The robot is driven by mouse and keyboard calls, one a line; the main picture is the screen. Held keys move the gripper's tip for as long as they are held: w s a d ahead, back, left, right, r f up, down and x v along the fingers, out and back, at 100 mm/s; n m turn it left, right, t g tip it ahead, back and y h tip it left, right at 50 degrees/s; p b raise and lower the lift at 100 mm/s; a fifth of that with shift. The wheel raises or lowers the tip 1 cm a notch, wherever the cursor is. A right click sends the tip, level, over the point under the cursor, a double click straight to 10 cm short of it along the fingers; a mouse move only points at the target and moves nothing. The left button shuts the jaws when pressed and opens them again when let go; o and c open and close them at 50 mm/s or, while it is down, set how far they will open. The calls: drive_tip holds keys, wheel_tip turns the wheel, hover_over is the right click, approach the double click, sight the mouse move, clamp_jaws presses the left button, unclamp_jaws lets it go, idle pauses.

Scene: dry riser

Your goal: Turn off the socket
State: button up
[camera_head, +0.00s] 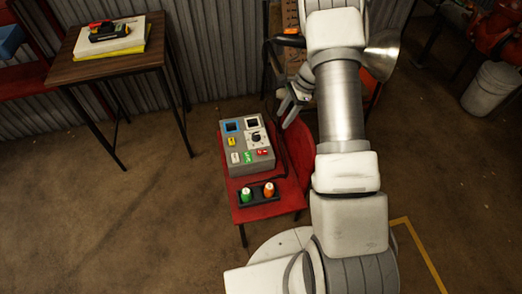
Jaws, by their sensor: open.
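A grey control box (247,147) sits on a red chair-like stand. Its top face carries a blue-framed square socket (233,127), a white-framed square socket (251,122) and a black rotary knob on a white plate (256,138) below it. Small yellow, white, green and red labels or switches are spread over the face; their wording is too small to read. My gripper (284,108) is open and empty, just right of the box's upper right corner, apart from the knob as far as I can tell. How high it is above the box is unclear.
In front of the box, a black holder (258,193) bears a green and an orange item with white tops. The red stand's seat (268,211) is bare at its front edge. A wooden table (108,58) stands upper left, a white bucket (491,88) upper right. Floor at left is clear.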

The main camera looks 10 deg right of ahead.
sight(262, 152)
drive_tip(key=b+x, duration=0.4)
drive_tip(key=x, duration=1.3)
drive_tip(key=shift+f+b, duration=0.1)
drive_tip(key=shift+b, duration=0.2)
clamp_jaws()
